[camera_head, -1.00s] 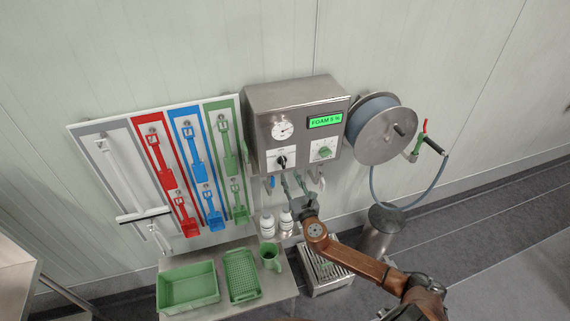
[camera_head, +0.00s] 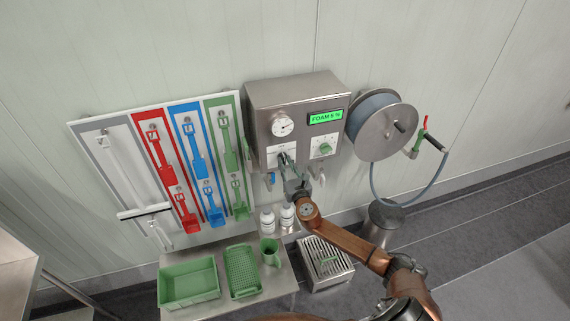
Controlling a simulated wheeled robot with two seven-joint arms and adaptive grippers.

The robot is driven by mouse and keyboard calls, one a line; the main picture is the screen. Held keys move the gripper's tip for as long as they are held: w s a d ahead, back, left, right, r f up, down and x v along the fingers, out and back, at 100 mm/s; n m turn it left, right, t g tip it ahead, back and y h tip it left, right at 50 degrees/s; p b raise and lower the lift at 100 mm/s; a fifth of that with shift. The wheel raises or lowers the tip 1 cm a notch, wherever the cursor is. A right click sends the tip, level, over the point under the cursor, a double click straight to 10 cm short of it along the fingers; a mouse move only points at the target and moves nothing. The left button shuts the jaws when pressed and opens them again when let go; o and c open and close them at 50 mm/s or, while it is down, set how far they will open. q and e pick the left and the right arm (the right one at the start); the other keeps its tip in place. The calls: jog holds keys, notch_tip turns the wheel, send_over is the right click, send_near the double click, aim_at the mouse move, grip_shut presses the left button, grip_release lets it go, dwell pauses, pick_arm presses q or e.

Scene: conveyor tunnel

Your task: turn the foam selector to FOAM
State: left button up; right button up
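A steel control box (camera_head: 290,95) hangs on the wall. Its lit green display (camera_head: 325,117) reads FOAM with a percentage, apparently 5 %. The lower left white plate (camera_head: 271,158) carried a black selector knob in the earlier frame; my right gripper (camera_head: 287,160) now covers that knob. Its fingertips are at the plate, at or just in front of the knob. Whether they touch or grip it is too small to tell, as is the knob's angle. A green dial (camera_head: 325,148) sits on the lower right plate. My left gripper is out of view.
A pressure gauge (camera_head: 283,125) sits above the covered knob. A blue-handled valve (camera_head: 271,179) hangs below the box. White bottles (camera_head: 267,220) stand beneath. A hose reel (camera_head: 381,130) is at right and a tool board (camera_head: 109,128) at left. Green trays (camera_head: 188,283) lie on a shelf.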

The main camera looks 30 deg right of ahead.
grip_shut()
dwell(0.3)
jog(key=m+b, duration=0.2)
jog(key=m, duration=0.3)
jog(key=shift+f+b, duration=0.15)
jog(key=shift+b, duration=0.15)
jog(key=m+b, duration=0.1)
jog(key=m, duration=0.2)
jog(key=shift+d, duration=0.15)
jog(key=shift+m+b, duration=0.45)
jog(key=shift+m, duration=1.45)
